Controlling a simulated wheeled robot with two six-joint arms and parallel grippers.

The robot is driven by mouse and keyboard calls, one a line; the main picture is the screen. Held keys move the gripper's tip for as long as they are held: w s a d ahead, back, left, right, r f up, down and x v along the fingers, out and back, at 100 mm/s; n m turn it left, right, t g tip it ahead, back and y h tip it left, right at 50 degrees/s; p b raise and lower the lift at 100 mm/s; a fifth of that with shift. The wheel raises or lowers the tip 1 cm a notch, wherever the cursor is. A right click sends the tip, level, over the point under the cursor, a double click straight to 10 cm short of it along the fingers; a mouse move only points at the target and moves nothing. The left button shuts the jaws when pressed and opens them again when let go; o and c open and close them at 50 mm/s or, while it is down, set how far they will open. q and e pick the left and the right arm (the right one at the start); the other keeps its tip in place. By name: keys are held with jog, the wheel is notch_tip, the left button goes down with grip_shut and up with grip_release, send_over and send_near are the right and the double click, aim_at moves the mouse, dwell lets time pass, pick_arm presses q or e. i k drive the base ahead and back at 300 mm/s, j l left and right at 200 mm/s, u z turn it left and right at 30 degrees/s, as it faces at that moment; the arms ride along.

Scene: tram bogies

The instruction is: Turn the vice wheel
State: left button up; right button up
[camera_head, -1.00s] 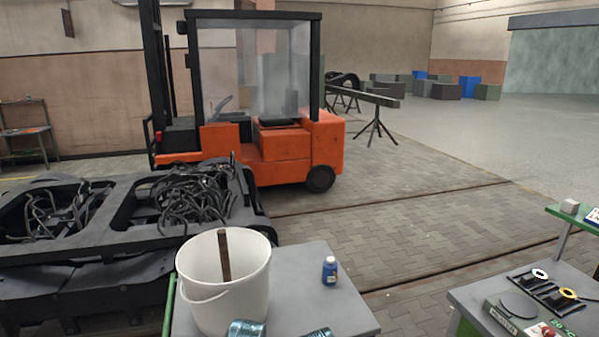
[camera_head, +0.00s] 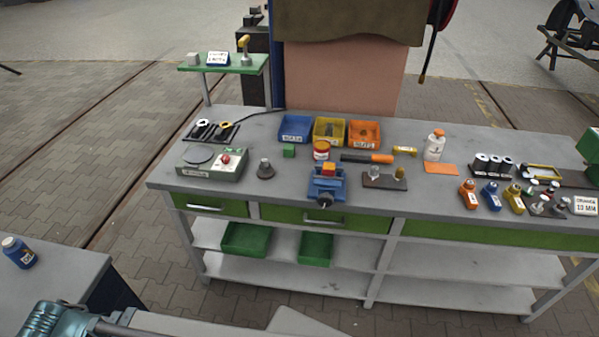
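A small blue vice (camera_head: 327,183) stands at the front edge of the grey workbench, near the middle of the view. An orange piece (camera_head: 328,169) sits at the top of its jaws; I cannot tell if it is clamped. The vice wheel (camera_head: 325,202) is a small dark round part at the vice's front, facing me. Its details are too small to make out. Neither of my grippers shows.
The workbench (camera_head: 290,209) has green drawer fronts and open shelves below. Blue, yellow and orange bins (camera_head: 363,134) stand behind the vice. A side table with a blue bottle (camera_head: 18,252) is at left.

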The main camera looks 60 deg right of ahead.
aim_at(324, 200)
jog(key=z, duration=2.45)
